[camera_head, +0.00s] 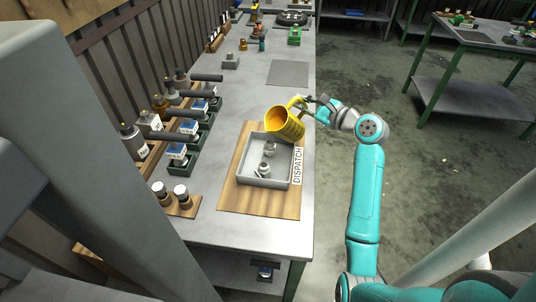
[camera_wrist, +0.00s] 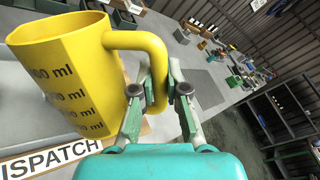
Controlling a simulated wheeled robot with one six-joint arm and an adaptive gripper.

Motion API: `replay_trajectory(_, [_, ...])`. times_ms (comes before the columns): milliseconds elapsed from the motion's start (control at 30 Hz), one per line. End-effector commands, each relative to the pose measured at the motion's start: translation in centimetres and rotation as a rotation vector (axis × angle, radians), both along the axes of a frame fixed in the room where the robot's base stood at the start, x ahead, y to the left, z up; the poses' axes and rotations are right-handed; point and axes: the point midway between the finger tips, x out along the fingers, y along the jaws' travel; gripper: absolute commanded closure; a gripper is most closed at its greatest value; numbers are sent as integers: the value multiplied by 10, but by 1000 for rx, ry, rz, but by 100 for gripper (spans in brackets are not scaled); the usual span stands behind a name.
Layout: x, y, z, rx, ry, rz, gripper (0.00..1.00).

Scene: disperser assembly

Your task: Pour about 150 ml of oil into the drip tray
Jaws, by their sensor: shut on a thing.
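A yellow measuring jug (camera_head: 285,124) is held tilted over the back right part of the grey tray (camera_head: 243,165), its open mouth facing left. Orange-gold colour shows inside the mouth; no falling stream can be made out. In the wrist view the jug (camera_wrist: 70,75) carries ml marks on its side, and its handle sits between my fingers. My gripper (camera_wrist: 158,95) is shut on that handle; it also shows in the head view (camera_head: 305,102). The tray stands on a wooden board and holds a few small metal parts (camera_head: 268,150). Any oil on the tray floor cannot be made out.
A DISPATCH label (camera_head: 297,166) lies along the board's (camera_head: 262,208) right side. Bottles and dark holders (camera_head: 185,155) line the table's left side. Two small jars (camera_head: 181,194) stand at front left. A dark grey mat (camera_head: 288,73) lies bare farther back.

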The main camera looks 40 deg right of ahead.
Motion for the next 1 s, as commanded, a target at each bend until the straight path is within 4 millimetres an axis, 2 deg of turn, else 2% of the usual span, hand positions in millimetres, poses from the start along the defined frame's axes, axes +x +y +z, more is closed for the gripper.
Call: replay_trajectory(1000, [1, 5, 4, -69, 7, 0, 100])
